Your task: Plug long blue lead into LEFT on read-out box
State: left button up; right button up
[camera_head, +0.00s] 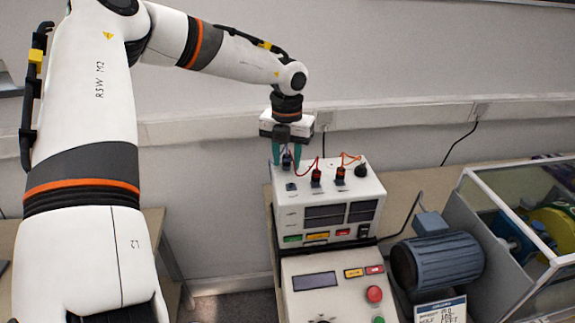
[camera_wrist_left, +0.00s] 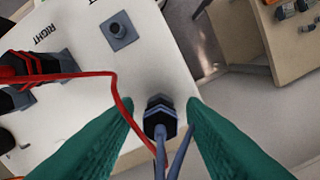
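The white read-out box (camera_head: 330,216) stands on a bench, and its top also shows in the wrist view (camera_wrist_left: 75,100). My left gripper (camera_head: 287,153) points down over its back left corner. Its green fingers (camera_wrist_left: 160,112) are open on either side of a dark blue plug (camera_wrist_left: 160,122), with a gap at each side. Blue lead (camera_wrist_left: 176,155) runs from the plug between the fingers. Whether the plug is seated in a socket is unclear. An empty square-based socket (camera_wrist_left: 118,30) shows on the top, near the word RIGHT. The LEFT label is not readable. My right gripper is not in view.
A red lead (camera_wrist_left: 118,90) arcs close to my left finger. A control panel (camera_head: 325,285), blue motor (camera_head: 437,262) and clear-sided enclosure (camera_head: 520,240) stand nearby.

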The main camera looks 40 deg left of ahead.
aim_at(287, 156)
pick_arm(q)
grip_shut()
jog(key=shift+r+b, duration=0.2)
jog(key=shift+b, duration=0.1)
jog(key=shift+r, duration=0.1)
dwell(0.4)
jog(key=shift+r+p, duration=0.5)
jog(key=shift+r, duration=1.2)
